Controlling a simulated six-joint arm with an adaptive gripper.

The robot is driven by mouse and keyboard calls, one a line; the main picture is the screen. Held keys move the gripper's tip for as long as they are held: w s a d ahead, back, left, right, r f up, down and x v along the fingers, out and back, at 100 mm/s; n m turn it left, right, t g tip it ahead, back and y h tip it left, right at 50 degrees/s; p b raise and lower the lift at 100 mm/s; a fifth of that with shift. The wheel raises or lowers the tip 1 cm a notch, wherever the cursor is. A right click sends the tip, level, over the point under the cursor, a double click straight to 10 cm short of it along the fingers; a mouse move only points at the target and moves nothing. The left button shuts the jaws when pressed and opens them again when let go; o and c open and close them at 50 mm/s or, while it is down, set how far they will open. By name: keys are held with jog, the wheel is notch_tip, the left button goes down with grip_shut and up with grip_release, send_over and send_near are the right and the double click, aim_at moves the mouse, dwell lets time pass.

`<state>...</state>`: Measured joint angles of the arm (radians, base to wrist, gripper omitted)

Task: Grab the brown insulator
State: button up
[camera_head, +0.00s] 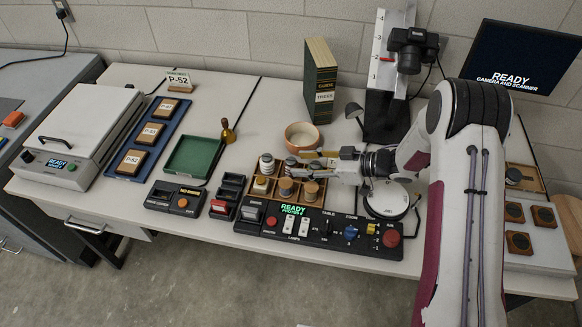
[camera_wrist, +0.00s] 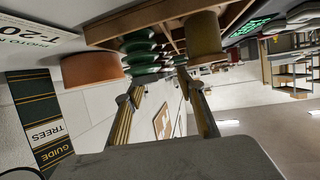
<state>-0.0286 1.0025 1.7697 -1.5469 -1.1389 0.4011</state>
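A wooden tray (camera_head: 277,203) in the middle of the table holds several small upright pieces. Two are brownish: a brown one (camera_head: 286,188) and a tan one (camera_head: 310,191) to its right; I cannot tell which is the brown insulator. A ribbed piece (camera_head: 266,163) stands at the back left. My gripper (camera_head: 292,167) is just behind the brownish pieces, pointing left. In the inverted wrist view its two fingers (camera_wrist: 165,95) are apart with nothing held. There, a smooth brown piece (camera_wrist: 203,36) and a green ribbed piece (camera_wrist: 140,48) show beyond the fingers.
An orange-brown bowl (camera_head: 302,136) stands close behind the tray. A dark control panel (camera_head: 325,231) with buttons lies along the front. A green tray (camera_head: 189,157) and a brass bell (camera_head: 228,133) are to the left. A camera stand (camera_head: 384,112) rises behind my arm.

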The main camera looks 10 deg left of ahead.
aim_at(296, 163)
jog(key=shift+x, duration=2.35)
jog(key=shift+w, duration=0.1)
jog(key=c, duration=1)
